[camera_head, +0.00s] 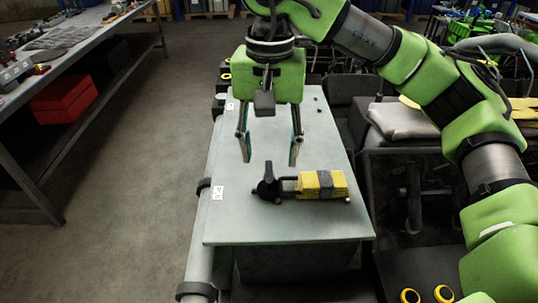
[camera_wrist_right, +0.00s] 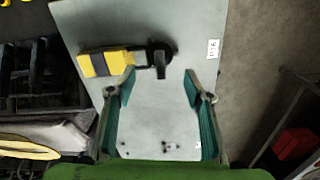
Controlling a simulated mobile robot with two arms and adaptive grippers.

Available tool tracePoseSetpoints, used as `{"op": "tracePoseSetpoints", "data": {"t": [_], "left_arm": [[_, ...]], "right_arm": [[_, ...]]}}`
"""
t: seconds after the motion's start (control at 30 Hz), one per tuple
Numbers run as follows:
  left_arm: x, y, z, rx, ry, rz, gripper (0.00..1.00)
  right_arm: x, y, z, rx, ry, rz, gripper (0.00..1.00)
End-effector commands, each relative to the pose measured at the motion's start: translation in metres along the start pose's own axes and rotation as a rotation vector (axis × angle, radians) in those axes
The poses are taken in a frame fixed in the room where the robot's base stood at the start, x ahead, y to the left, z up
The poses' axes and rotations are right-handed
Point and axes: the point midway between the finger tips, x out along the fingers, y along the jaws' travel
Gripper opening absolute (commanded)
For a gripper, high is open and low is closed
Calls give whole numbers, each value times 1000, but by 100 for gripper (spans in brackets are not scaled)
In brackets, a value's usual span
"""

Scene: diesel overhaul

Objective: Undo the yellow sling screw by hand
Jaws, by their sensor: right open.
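A yellow-and-black piece (camera_head: 322,184), which looks like the sling screw, lies on its side on the pale grey bench top (camera_head: 225,230). A dark knob-like end (camera_head: 268,183) points left, joined to the yellow part by a short dark shank. In the right wrist view the yellow part (camera_wrist_right: 91,64) is at upper left and the dark end (camera_wrist_right: 159,58) is near top centre. My right gripper (camera_head: 270,162) points down, open and empty, its fingertips just behind the piece in the head view. It also shows in the wrist view (camera_wrist_right: 158,78). My left gripper is not in view.
A workbench (camera_head: 60,55) with tools and a red box (camera_head: 65,99) below stands at left. Engine parts and a grey pad (camera_head: 403,120) are right of the bench top. Several small dark bits (camera_wrist_right: 170,147) lie on the bench top, which is otherwise mostly clear.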

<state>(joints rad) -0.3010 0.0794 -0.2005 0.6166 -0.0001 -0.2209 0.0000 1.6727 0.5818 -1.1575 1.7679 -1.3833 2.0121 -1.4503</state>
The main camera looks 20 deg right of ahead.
Motion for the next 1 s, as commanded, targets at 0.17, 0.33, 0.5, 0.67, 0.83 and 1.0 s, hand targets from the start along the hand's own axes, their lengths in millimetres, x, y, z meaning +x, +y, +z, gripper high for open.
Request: {"op": "tracePoseSetpoints", "data": {"t": [0.17,0.33,0.5,0.67,0.83,1.0], "left_arm": [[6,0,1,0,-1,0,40],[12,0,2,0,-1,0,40],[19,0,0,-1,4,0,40],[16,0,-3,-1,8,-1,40],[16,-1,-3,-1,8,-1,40],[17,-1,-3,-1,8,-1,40]], "right_arm": [[2,0,0,239,-2,-1,47],[2,-1,0,493,-2,-2,47],[2,-1,0,747,-3,-2,47],[0,0,0,992,-2,-1,47],[-1,0,0,1251,-2,-1,47],[0,0,0,1512,-3,-1,47]]}}
